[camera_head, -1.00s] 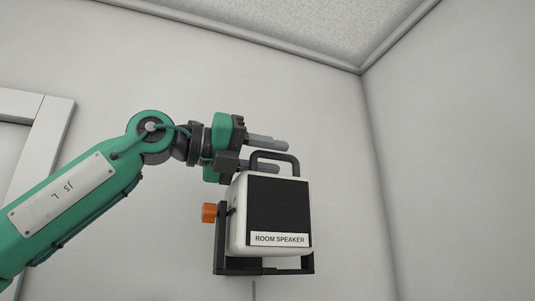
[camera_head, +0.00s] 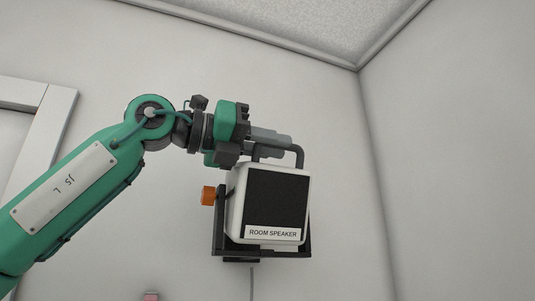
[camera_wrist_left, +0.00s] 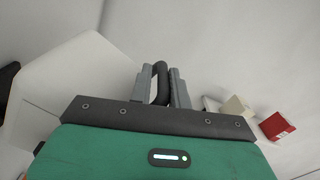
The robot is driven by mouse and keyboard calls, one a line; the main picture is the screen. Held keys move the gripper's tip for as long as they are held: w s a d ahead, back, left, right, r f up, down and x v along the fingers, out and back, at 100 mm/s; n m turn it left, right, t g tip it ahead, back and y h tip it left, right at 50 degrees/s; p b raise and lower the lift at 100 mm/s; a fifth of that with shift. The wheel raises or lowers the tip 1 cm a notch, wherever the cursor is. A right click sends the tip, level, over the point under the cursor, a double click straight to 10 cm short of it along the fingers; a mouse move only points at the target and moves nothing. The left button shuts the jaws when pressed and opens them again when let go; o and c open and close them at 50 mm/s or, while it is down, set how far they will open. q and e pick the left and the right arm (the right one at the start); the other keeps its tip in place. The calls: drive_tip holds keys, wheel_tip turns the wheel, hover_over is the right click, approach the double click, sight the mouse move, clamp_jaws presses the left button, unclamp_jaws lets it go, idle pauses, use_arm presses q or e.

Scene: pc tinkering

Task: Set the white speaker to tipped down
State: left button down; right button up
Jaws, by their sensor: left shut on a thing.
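The white speaker (camera_head: 234,215) has a black front grille, a "ROOM SPEAKER" label and a dark handle (camera_head: 299,155) on top. It sits in a black U-shaped bracket (camera_head: 217,247) on the wall, with an orange knob (camera_head: 208,196) at its left side. Its grille faces outward; its exact tilt is hard to tell. My left gripper (camera_head: 272,138) is at the top of the speaker, shut on the handle. The left wrist view shows the dark handle (camera_wrist_left: 161,84) between the two grey fingers (camera_wrist_left: 161,90). My right gripper is not in view.
A cable (camera_head: 251,283) hangs below the bracket. A pale frame (camera_head: 55,115) is on the wall at left. The wall right of the speaker is bare. The left wrist view shows a red box (camera_wrist_left: 276,126) and a cream block (camera_wrist_left: 236,106) at right.

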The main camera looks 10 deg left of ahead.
use_arm(q)
drive_tip(key=shift+s+d+f+m+b, duration=0.25)
drive_tip(key=shift+s+f+m+b, duration=0.15)
drive_tip(key=shift+f+m, duration=0.15)
drive_tip(key=shift+s+d+f+m+b, duration=0.25)
drive_tip(key=shift+f+m+b, duration=0.15)
drive_tip(key=shift+m, duration=0.15)
drive_tip(key=c, duration=1.5)
unclamp_jaws()
drive_tip(key=shift+o, duration=0.2)
drive_tip(key=shift+s, duration=0.1)
drive_tip(key=shift+a, duration=0.1)
drive_tip(key=b+v, duration=0.4)
drive_tip(key=v, duration=0.9)
drive_tip(key=shift+s+a+b, duration=0.2)
drive_tip(key=shift+s+b, duration=0.1)
drive_tip(key=shift+b, duration=0.05)
